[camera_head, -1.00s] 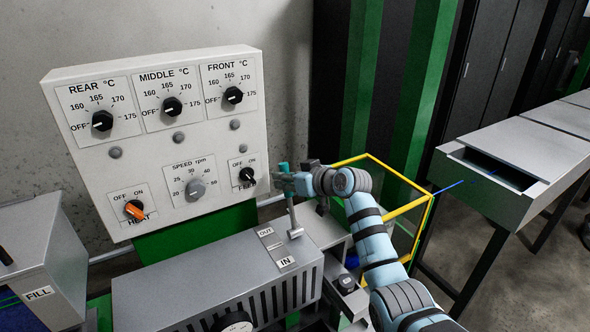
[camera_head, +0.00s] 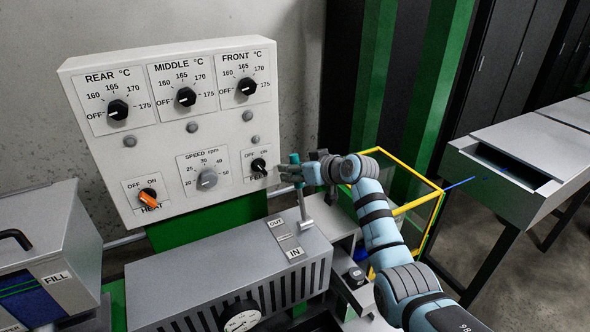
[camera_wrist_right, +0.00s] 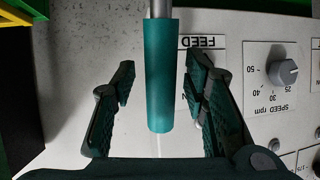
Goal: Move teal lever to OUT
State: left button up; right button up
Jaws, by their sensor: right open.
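The teal lever (camera_head: 294,173) stands on the right end of a grey metal housing, with a teal grip on top of a thin metal shaft. Beside the shaft's base are an OUT label (camera_head: 276,223) farther back and an IN label (camera_head: 295,253) nearer. My right gripper (camera_head: 287,173) is at the grip, partly overlapping it. In the right wrist view the teal grip (camera_wrist_right: 161,85) lies between the spread fingers of my right gripper (camera_wrist_right: 163,82), with gaps on both sides. I cannot tell the lever's exact setting. My left gripper is not in view.
A white control panel (camera_head: 226,135) with knobs stands close behind the gripper; its FEED knob (camera_head: 258,165) is just left of the fingers. The grey housing (camera_head: 210,275) lies below. A yellow-framed guard (camera_head: 412,204) is right of my arm. A FILL box (camera_head: 45,245) is at left.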

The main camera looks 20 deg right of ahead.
jog(key=v, duration=1.2)
